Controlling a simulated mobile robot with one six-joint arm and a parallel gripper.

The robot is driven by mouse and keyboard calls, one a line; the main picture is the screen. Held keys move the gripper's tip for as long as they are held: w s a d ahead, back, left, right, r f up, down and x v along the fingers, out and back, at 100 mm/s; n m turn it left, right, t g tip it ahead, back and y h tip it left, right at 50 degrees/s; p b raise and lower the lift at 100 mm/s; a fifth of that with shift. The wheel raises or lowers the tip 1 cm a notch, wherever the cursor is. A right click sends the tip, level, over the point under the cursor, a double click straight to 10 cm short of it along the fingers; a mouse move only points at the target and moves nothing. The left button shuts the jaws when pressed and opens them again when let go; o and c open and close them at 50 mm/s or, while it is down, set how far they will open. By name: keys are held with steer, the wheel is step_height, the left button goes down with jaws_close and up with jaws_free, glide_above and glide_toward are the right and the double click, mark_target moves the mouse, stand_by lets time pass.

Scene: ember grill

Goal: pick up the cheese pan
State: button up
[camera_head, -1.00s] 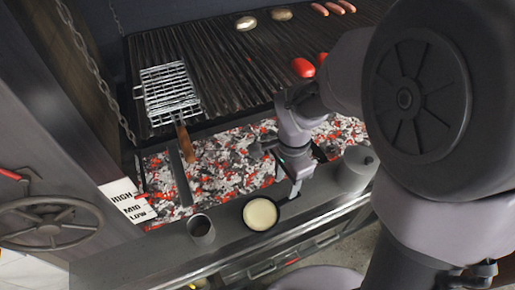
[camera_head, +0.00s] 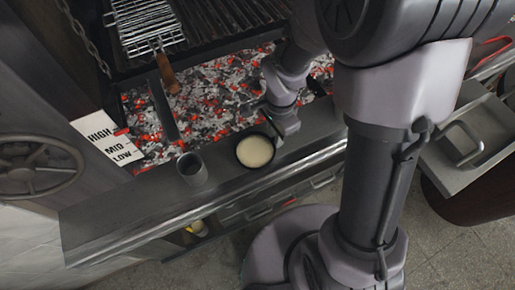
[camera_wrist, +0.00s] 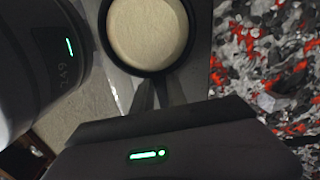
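The cheese pan (camera_head: 255,151) is a small round dark pan with a flat cream-coloured filling. It sits on the grey ledge in front of the coals, right of a dark cup, and looks level. In the wrist view the pan (camera_wrist: 148,36) is at top centre, its dark rim just beyond my fingertips. My gripper (camera_head: 274,134) is low at the pan's upper right side. In the wrist view my gripper's narrow dark fingers (camera_wrist: 156,92) lie close together at the rim's near side. The pan's handle is hidden or merges with the fingers; I cannot tell whether they grip it.
The dark cup (camera_head: 192,168) stands on the ledge (camera_head: 130,215) left of the pan. Glowing coals (camera_head: 215,95) lie behind. A wire grill basket (camera_head: 148,27) with a wooden handle is at the upper left. A HIGH/MID/LOW sign (camera_head: 107,138) and handwheel (camera_head: 38,168) are at left.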

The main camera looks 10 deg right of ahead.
jaws_close()
stand_by(1.3)
